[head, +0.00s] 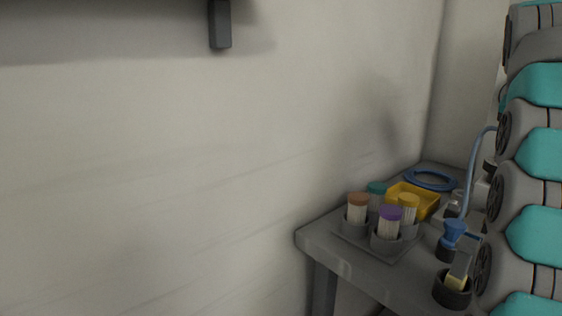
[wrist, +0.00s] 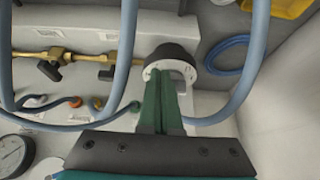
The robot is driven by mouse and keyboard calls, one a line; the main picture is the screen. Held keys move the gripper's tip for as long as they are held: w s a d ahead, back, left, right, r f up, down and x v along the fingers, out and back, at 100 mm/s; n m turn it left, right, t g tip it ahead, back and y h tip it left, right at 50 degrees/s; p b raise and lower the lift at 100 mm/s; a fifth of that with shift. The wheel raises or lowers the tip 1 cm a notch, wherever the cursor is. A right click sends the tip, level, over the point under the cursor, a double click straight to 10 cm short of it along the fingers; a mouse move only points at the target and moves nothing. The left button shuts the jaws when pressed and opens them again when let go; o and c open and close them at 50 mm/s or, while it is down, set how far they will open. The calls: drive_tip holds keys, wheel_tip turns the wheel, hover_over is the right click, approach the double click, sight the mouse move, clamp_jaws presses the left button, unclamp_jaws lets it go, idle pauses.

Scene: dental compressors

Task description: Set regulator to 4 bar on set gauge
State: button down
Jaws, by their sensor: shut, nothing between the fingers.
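In the wrist view, a round black knob with a pale ring face (wrist: 174,57), which looks like the regulator knob, is at upper centre. My gripper (wrist: 163,76) has its green fingers together and empty, with the tips overlapping the knob's pale face. I cannot tell whether they touch it. A round white gauge with a dark rim (wrist: 12,154) is cut off at the lower left edge. Its reading is too small to make out, and I cannot tell if it is the set gauge. In the head view my gripper and the knob are not visible.
Blue hoses (wrist: 259,50) loop close around the knob, and brass fittings (wrist: 50,55) run left of it. In the head view a grey table (head: 335,248) carries capped canisters (head: 388,223), a yellow tray (head: 424,199) and a blue hose coil (head: 430,179). My arm fills the right edge.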

drive_tip(key=shift+w+d+p, duration=0.25)
drive_tip(key=shift+w+p, duration=0.2)
drive_tip(key=shift+w, duration=0.05)
idle(0.7)
drive_tip(key=shift+w+a+p, duration=0.25)
drive_tip(key=shift+a+p, duration=0.1)
drive_tip(key=shift+a, duration=0.1)
idle(0.3)
drive_tip(key=shift+w+a, duration=0.25)
drive_tip(key=shift+w, duration=0.2)
drive_tip(key=shift+w+a, duration=0.1)
drive_tip(key=shift+w, duration=0.15)
drive_tip(key=shift+a, duration=0.15)
idle(0.4)
drive_tip(key=shift+s+a, duration=0.15)
drive_tip(key=shift+a, duration=0.1)
